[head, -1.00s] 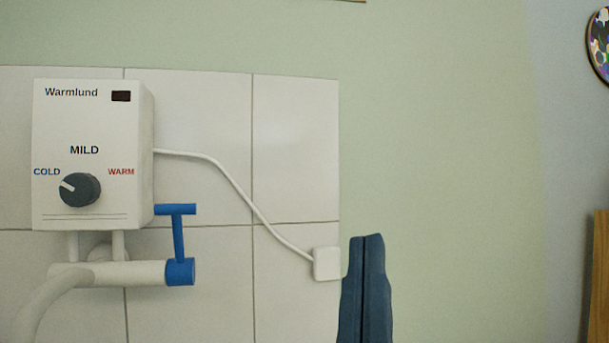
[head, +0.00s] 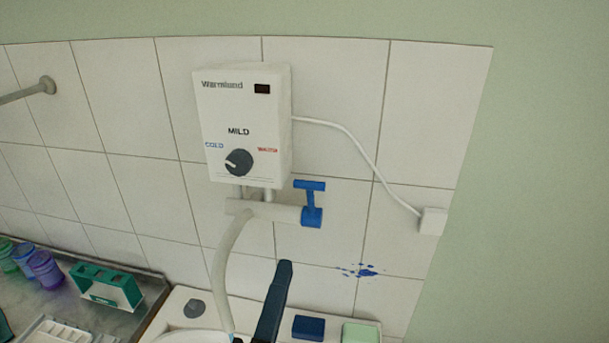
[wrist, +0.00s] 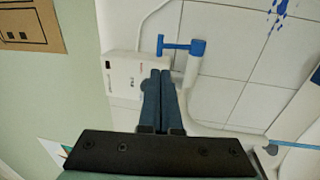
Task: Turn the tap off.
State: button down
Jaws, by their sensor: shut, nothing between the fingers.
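The tap is a white pipe (head: 265,211) under the water heater, with a blue T-shaped handle (head: 311,203) at its right end. The handle stands up from its hub, its crossbar on top. The curved spout (head: 230,255) runs down toward the sink (head: 188,337). In the wrist view the handle (wrist: 182,47) lies just beyond the fingertips, and a blue streak (wrist: 290,144) like water shows at the right edge. My gripper (head: 284,266) is shut and empty, below and left of the handle in the head view. Its tips (wrist: 160,73) appear apart from the handle.
The white heater (head: 243,120) with its dial hangs above the tap, its cable running to a wall box (head: 432,221). A dark blue block (head: 308,327) and a pale green block (head: 361,333) lie on the sink's ledge. Cups (head: 45,268) and a green holder (head: 107,287) stand left.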

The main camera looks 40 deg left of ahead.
jog(key=p, duration=0.4)
send_near(309, 185)
jog(key=x, duration=0.5)
jog(key=shift+w+a+f, duration=0.1)
jog(key=shift+w+f, duration=0.05)
jog(key=shift+w, duration=0.1)
jog(key=shift+w+a, duration=0.35)
jog(key=shift+w, duration=0.15)
jog(key=p, duration=0.3)
jog(key=w+r+g+p, duration=0.1)
jog(key=p, duration=0.2)
jog(key=shift+a+r+h, duration=0.25)
jog(key=shift+r+h, duration=0.05)
jog(key=shift+x, duration=1.1)
jog(key=shift+r, duration=0.15)
